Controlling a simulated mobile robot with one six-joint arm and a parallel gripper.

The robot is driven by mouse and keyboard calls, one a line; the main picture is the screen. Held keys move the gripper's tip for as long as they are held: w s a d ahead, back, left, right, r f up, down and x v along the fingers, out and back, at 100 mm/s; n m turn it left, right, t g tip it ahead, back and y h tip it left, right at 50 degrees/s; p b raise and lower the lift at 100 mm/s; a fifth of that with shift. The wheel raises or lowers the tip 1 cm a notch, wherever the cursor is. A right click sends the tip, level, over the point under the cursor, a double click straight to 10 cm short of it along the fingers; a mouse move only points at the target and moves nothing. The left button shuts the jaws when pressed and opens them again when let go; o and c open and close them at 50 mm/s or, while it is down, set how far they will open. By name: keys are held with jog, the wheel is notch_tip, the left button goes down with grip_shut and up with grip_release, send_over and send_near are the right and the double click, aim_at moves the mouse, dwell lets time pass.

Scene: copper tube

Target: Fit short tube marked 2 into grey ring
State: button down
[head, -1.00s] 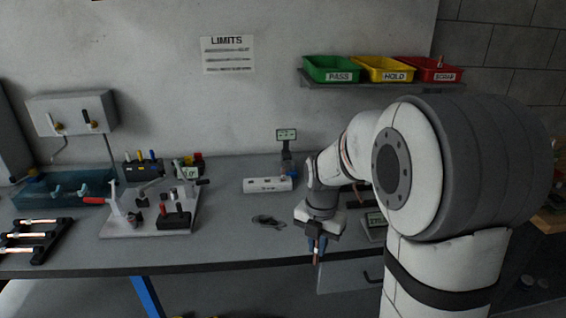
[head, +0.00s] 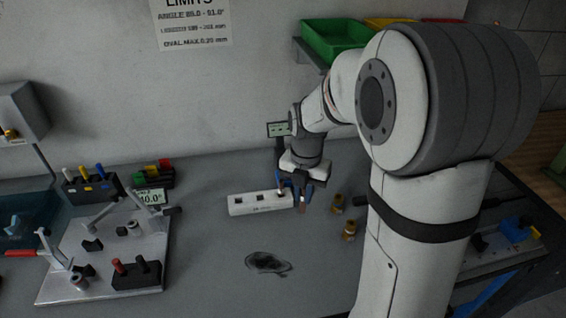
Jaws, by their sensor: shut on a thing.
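My gripper (head: 303,193), with blue fingers, is shut on a short copper tube (head: 302,208) that hangs below the fingertips. No mark on the tube can be read. The gripper is at the right end of a white block (head: 245,206) with dark square openings on the bench. I cannot tell whether the tube touches the block or the bench. I cannot make out the grey ring with certainty; small grey round parts sit on the pale fixture plate (head: 60,290) at left.
Two brass fittings (head: 338,204) (head: 349,231) stand right of the gripper. The bench (head: 210,270) between fixture and patch is clear.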

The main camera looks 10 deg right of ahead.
jog(key=shift+w+a+f+p, duration=0.1)
jog(key=shift+w+f+p, duration=0.7)
jog(key=shift+w, duration=2.25)
jog(key=shift+w+a+f+p, duration=0.1)
jog(key=shift+w+f+p, duration=0.3)
jog(key=shift+w+p, duration=1.75)
jog(key=shift+w+a+f, duration=0.1)
jog(key=shift+w+f, duration=0.5)
jog(key=shift+w, duration=3.4)
jog(key=c, duration=1.8)
grip_release()
jog(key=shift+c, duration=0.2)
jog(key=o, duration=0.4)
jog(key=shift+o, duration=0.2)
notch_tip(320, 180, up, 12)
jog(key=b, duration=0.1)
jog(key=shift+r+b, duration=0.15)
jog(key=shift+b, duration=0.2)
